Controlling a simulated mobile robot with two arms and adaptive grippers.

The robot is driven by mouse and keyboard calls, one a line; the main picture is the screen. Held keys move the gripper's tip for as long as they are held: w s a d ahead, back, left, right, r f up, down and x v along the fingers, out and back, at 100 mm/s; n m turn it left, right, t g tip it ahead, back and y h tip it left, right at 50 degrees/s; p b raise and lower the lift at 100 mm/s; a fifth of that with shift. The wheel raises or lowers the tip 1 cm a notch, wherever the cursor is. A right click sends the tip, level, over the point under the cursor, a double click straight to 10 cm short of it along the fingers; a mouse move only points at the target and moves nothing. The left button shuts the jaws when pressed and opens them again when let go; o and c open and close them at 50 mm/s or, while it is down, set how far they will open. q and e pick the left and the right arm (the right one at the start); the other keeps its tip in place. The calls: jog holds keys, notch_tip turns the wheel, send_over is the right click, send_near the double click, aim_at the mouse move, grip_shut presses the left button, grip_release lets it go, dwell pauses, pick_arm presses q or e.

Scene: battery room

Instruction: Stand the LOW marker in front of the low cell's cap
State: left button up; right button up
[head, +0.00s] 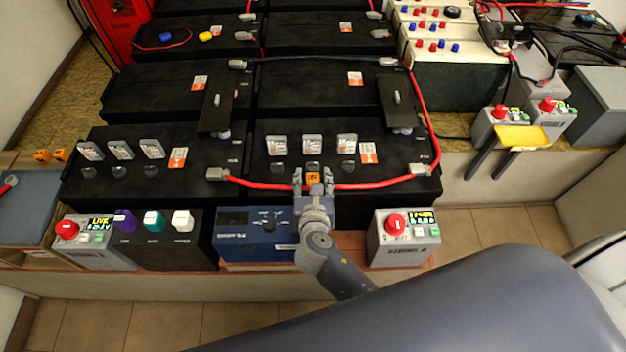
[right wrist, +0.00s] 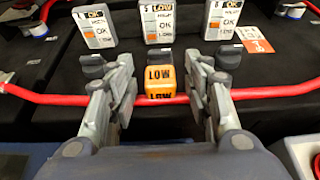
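The orange LOW marker (head: 313,178) stands upright on the black battery top, in front of the middle of three caps; it also shows in the right wrist view (right wrist: 160,82). Behind it, the middle tag (right wrist: 158,22) reads LOW, and that cell's dark cap (right wrist: 166,57) is partly hidden by the marker. The tags on both sides read OK. My right gripper (head: 313,182) has its fingers on either side of the marker, with a visible gap on each side in the right wrist view (right wrist: 161,85). My left gripper is not in view.
A red cable (right wrist: 55,98) runs along the battery's front edge, by the marker and fingers. Neighbouring caps (right wrist: 92,66) and (right wrist: 228,57) flank the middle one. Two orange blocks (head: 50,155) lie far left. A blue device (head: 250,235) and grey boxes with red knobs (head: 404,238) stand in front.

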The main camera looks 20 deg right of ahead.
jog(key=shift+r, duration=0.25)
jog(key=v, duration=1.2)
